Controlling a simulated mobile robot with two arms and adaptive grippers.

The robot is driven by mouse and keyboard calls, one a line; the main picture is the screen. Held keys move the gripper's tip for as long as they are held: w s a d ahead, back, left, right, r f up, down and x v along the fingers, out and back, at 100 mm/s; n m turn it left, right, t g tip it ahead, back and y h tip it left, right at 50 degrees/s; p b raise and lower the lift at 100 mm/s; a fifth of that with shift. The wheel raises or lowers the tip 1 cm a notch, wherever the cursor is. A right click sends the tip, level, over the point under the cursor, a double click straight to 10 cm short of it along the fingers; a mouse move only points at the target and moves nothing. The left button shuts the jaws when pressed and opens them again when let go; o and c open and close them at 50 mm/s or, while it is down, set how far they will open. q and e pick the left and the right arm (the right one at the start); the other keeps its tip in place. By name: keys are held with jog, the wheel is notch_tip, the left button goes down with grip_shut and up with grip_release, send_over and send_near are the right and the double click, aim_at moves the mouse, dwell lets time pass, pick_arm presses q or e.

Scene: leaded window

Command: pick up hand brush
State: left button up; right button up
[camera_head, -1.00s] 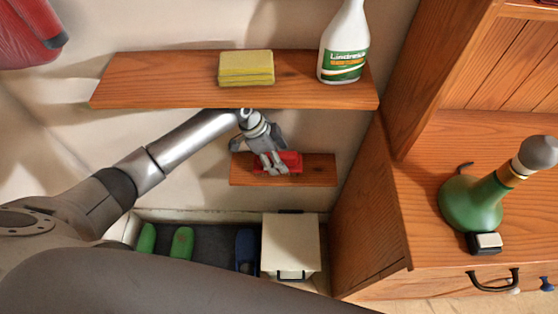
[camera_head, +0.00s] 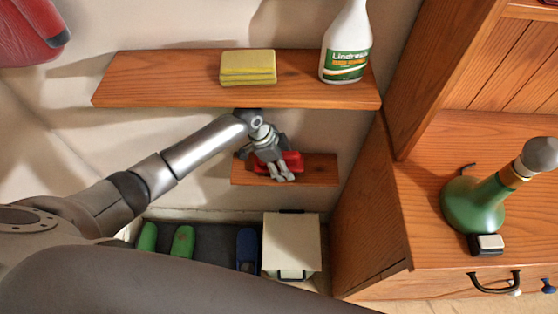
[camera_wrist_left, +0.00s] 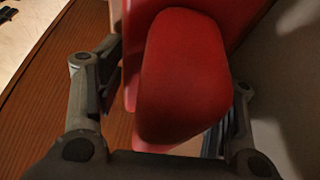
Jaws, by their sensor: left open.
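The red hand brush (camera_head: 293,159) lies on the small lower wooden shelf, partly hidden behind my left gripper (camera_head: 283,177) in the head view. In the left wrist view the red brush (camera_wrist_left: 185,75) fills the middle, its rounded end towards the camera. My left gripper (camera_wrist_left: 165,105) is open, with one finger on each side of the brush. I cannot tell whether either finger touches it. My right gripper is not in view.
The small shelf (camera_head: 240,177) sits below a longer shelf (camera_head: 150,80) with yellow sponges (camera_head: 248,67) and a spray bottle (camera_head: 346,45). A wooden cabinet (camera_head: 350,225) stands close on the right. Below are green slippers (camera_head: 183,241) and a cream box (camera_head: 291,240).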

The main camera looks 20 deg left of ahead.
aim_at(287, 157)
pick_arm(q)
jog(key=c, duration=0.8)
jog(key=shift+c, duration=0.2)
jog(key=shift+s+r, duration=0.15)
jog(key=shift+r, duration=0.4)
jog(key=r, duration=0.4)
jog(key=s+r, duration=0.1)
jog(key=r, duration=0.1)
jog(key=shift+d+r, duration=0.15)
jog(key=s+d, duration=0.2)
jog(key=s, duration=0.7)
jog(key=s+d, duration=0.3)
jog(key=s, duration=0.6)
jog(key=shift+d, duration=0.1)
